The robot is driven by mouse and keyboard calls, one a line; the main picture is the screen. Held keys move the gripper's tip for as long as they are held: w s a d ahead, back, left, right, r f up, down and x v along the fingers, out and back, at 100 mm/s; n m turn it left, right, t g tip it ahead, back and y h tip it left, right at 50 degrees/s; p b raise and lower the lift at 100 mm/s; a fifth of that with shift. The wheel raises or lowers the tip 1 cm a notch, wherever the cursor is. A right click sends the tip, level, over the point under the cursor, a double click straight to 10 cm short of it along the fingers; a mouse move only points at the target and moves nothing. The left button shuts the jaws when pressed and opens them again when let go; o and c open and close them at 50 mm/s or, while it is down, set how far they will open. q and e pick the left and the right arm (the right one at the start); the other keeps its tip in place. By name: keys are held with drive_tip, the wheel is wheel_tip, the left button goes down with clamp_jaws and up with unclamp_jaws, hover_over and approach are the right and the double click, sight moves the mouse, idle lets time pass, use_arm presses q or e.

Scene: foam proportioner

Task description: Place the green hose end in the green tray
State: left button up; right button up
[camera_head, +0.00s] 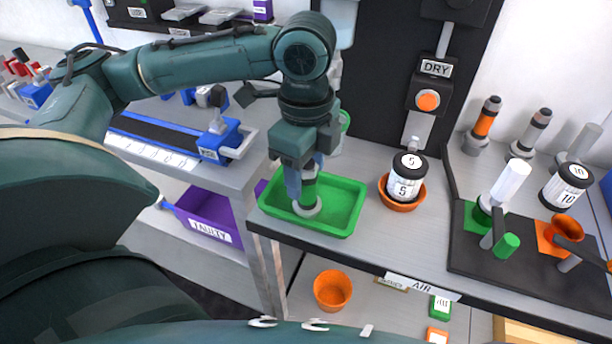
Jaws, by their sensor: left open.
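The green tray (348,222) lies on the grey bench, left of the black panel. My left gripper (303,182) points down over the left half of the tray, with its jaws open. My right gripper is not in view.
A white container marked 5 (405,178) sits in an orange bowl (400,204) right of the tray. A black mat (480,255) with upright fittings fills the right. A purple bin marked FAULTY (208,229) and an orange pot (333,289) are lower down.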

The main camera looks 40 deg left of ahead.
use_arm(q)
wheel_tip(320, 180, up, 8)
drive_tip(key=shift+r+p, duration=0.2)
drive_tip(key=shift+p, duration=0.55)
drive_tip(key=shift+r, duration=0.5)
